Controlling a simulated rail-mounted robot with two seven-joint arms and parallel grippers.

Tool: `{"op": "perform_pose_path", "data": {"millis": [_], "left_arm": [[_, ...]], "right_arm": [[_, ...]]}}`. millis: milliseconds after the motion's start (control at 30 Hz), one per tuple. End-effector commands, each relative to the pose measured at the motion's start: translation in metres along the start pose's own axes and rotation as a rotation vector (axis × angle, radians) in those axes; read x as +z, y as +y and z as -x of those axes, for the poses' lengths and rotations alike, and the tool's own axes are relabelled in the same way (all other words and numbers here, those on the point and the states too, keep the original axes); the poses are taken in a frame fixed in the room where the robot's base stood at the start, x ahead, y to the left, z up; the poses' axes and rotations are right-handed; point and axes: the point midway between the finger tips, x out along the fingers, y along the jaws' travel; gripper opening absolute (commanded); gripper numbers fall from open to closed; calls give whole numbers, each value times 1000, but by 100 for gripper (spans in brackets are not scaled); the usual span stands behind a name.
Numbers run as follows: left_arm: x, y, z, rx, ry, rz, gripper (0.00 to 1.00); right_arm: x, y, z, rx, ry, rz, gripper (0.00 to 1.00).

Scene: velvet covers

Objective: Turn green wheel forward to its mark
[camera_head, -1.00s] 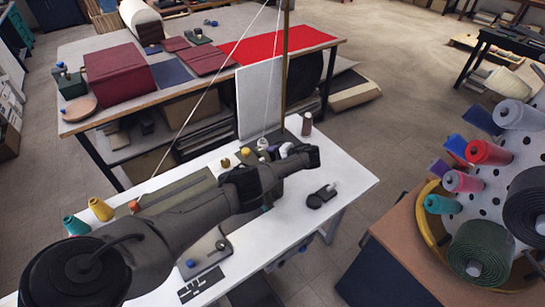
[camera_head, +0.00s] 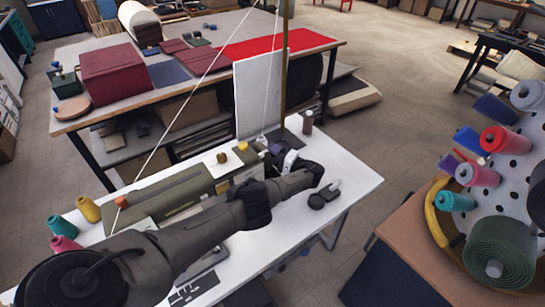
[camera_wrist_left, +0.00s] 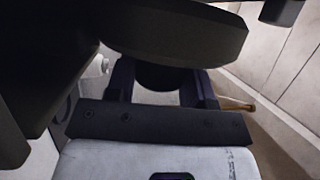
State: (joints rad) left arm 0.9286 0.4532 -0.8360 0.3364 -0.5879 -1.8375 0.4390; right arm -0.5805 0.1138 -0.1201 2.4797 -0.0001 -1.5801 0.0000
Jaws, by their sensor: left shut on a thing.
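An olive-green sewing machine (camera_head: 175,200) stands on a white table (camera_head: 345,205), partly hidden by my left arm. My left gripper (camera_head: 308,172) is at the machine's right end in the head view. In the left wrist view its two dark fingers (camera_wrist_left: 160,85) stand either side of a dark rounded part, under a large dark disc (camera_wrist_left: 175,32). I take the held part to be the green wheel, but its green colour does not show in this light. My gripper and arm hide the wheel in the head view, and I cannot make out its mark. My right gripper is not in view.
A small black item (camera_head: 322,196) lies just right of the gripper. Coloured thread cones (camera_head: 88,209) stand left of the machine. A pale upright board (camera_head: 260,97) and a pole stand behind.

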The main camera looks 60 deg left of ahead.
Motion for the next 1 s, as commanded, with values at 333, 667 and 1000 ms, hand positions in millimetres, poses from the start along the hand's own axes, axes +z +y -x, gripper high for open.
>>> {"op": "perform_pose_path", "data": {"millis": [333,667,1000], "left_arm": [[0,0,0,-14,1,6,25],[0,0,0,-13,1,6,64],[0,0,0,-13,0,5,74]], "right_arm": [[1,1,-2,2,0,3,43],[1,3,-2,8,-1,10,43],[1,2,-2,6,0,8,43]]}}
